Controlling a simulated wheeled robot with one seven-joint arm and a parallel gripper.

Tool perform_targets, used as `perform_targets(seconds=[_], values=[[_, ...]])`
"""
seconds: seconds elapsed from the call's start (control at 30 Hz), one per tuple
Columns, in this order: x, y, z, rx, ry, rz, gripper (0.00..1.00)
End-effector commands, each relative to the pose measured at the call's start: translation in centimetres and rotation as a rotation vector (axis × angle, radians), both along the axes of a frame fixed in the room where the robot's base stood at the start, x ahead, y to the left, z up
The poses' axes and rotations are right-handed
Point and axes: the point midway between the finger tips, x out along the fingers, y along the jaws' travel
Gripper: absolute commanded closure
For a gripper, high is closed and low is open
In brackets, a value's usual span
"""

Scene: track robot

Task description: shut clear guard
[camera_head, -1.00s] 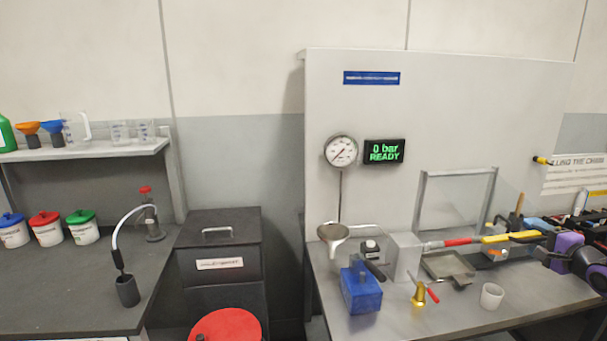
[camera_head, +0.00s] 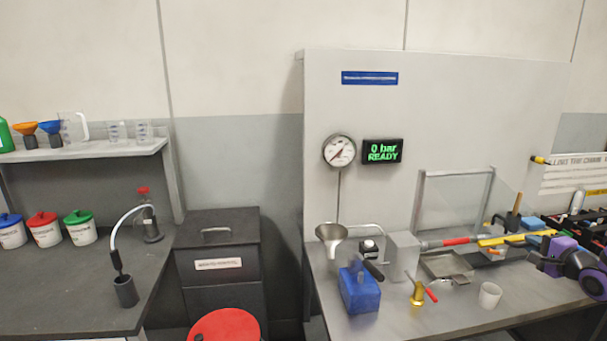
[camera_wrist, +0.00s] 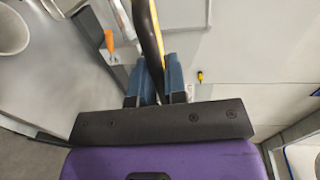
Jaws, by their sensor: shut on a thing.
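The clear guard (camera_head: 452,205) is a transparent pane with a grey frame in front of the white back panel, at the right of the bench in the head view. A faint clear edge shows to the right of its frame. My gripper (camera_wrist: 154,82) is shut on a dark bar with a yellow edge (camera_wrist: 148,35), between its blue fingers. In the head view, my purple and black wrist (camera_head: 565,256) is at the right, near a yellow bar (camera_head: 508,239). The fingertips are hard to make out there. Whether the held bar belongs to the guard is unclear.
Coloured tools crowd the bench right. The display (camera_head: 383,151) reads "0 bar READY".

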Motion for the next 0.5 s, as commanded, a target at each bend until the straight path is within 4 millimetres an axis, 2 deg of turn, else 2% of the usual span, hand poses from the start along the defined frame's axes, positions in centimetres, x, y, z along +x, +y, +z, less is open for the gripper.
perform_targets(seconds=[0.5], values=[[1.3, 0.2, -3.8, 0.000, -0.002, 0.002, 0.99]])
